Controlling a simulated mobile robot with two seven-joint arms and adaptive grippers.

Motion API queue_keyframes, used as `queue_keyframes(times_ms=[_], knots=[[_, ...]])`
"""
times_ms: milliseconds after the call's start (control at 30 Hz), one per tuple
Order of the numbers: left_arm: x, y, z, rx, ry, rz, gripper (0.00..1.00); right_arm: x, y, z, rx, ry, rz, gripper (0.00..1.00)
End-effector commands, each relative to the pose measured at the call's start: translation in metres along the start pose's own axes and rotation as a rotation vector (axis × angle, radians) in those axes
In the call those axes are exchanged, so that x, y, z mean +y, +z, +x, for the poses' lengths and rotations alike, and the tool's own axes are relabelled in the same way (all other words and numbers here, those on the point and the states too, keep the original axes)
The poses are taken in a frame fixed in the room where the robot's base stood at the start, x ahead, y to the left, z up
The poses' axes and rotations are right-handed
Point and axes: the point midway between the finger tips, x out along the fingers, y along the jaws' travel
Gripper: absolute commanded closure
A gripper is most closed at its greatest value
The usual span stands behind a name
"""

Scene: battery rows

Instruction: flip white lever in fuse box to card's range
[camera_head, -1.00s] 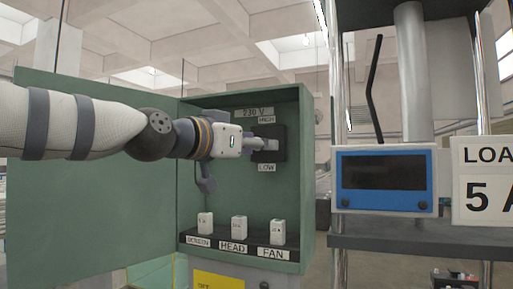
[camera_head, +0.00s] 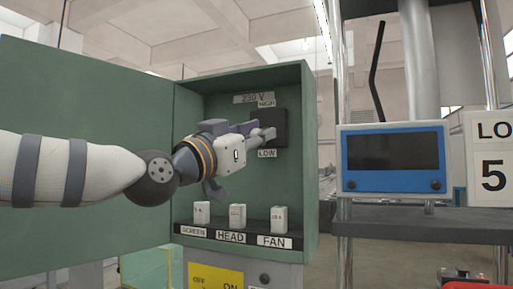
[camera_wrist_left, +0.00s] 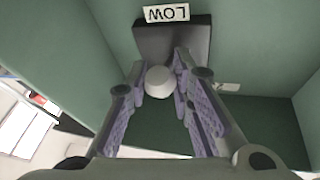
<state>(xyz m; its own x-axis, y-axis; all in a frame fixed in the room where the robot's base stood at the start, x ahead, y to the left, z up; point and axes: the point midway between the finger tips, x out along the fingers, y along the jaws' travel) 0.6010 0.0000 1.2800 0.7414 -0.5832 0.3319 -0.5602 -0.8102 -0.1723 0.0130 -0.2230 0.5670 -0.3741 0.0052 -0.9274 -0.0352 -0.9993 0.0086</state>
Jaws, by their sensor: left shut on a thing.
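The open green fuse box (camera_head: 309,170) stands in the middle of the head view. Inside is a dark switch block (camera_head: 281,120) between the HIGH label (camera_head: 266,104) above and the LOW label (camera_head: 267,154) below. My left gripper (camera_head: 262,134) is at this block, its fingers tilted upward. In the left wrist view the white lever (camera_wrist_left: 158,82) shows end-on between its fingers (camera_wrist_left: 160,95), and the gripper is shut on it. The fingers partly hide the lever in the head view, so its exact tilt is unclear. My right gripper is not in view.
White fuses stand below: SCREEN (camera_head: 202,212), HEAD (camera_head: 238,216) and FAN (camera_head: 279,219). The 230 V plate (camera_head: 254,98) is above the block. The open door (camera_head: 80,130) is at left. A blue-framed display (camera_head: 392,160) and a card, partly cut off, reading LO and 5 (camera_head: 492,160) are right.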

Motion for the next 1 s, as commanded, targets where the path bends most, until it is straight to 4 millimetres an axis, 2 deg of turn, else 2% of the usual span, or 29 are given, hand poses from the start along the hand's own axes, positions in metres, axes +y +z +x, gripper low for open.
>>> queue_keyframes(times_ms=[33,167,467,500,567,600,867,1000], knots=[[0.000,0.022,0.000,0.016,-0.003,-0.001,1.00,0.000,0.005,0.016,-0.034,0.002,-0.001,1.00],[0.001,0.017,0.000,0.084,-0.007,0.021,1.00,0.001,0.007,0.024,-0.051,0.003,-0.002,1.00],[0.001,0.010,0.000,0.100,-0.006,0.029,1.00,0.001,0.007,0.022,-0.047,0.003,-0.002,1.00],[0.001,0.010,0.000,0.099,-0.007,0.029,0.74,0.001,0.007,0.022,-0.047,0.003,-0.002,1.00],[0.001,0.010,0.000,0.099,-0.007,0.029,0.61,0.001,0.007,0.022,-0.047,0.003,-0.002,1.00],[0.001,0.009,0.000,0.100,-0.007,0.029,0.57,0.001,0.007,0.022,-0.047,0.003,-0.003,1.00],[0.001,0.008,0.000,0.102,-0.008,0.029,0.57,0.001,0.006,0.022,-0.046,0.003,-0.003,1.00],[0.001,0.009,-0.015,0.102,-0.007,0.029,0.57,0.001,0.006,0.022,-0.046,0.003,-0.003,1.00]])
